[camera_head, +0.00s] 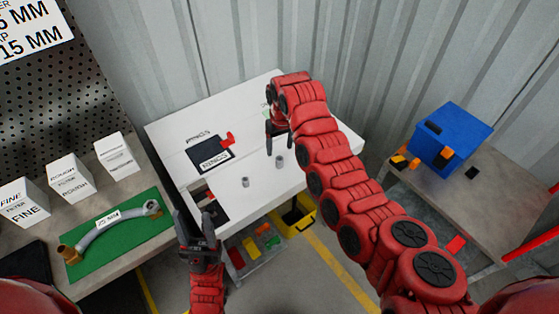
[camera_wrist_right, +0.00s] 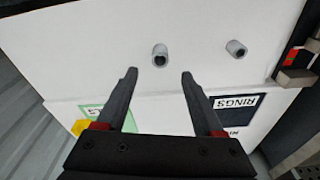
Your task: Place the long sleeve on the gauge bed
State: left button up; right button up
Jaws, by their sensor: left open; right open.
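Two short grey hollow sleeves stand upright on the white table (camera_head: 255,205). One sleeve (camera_head: 279,161) is nearer my right gripper, and the other sleeve (camera_head: 245,181) is further left and nearer the front. In the right wrist view they are the nearer sleeve (camera_wrist_right: 160,54) and the other sleeve (camera_wrist_right: 236,48). I cannot tell which is longer. My right gripper (camera_head: 274,132) is open and empty, behind and apart from the nearer sleeve. My left gripper (camera_head: 194,219) is open and empty by the table's front left edge. I cannot make out the gauge bed for sure.
A green mat (camera_head: 118,240) carries a curved hose at left, below white filter boxes. A blue box (camera_head: 453,135) stands on the right table. A yellow bin (camera_head: 298,217) is below.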

aim_at(279, 159)
jog(key=shift+w+a+f, duration=0.1)
jog(key=shift+f, duration=0.7)
jog(key=shift+f+p, duration=0.3)
jog(key=shift+f, duration=0.1)
notch_tip(279, 159, down, 3)
jog(key=shift+f+p, duration=0.2)
jog(key=shift+p, duration=0.15)
jog(key=shift+w+f, duration=0.1)
jog(key=shift+f, duration=0.55)
grip_shut()
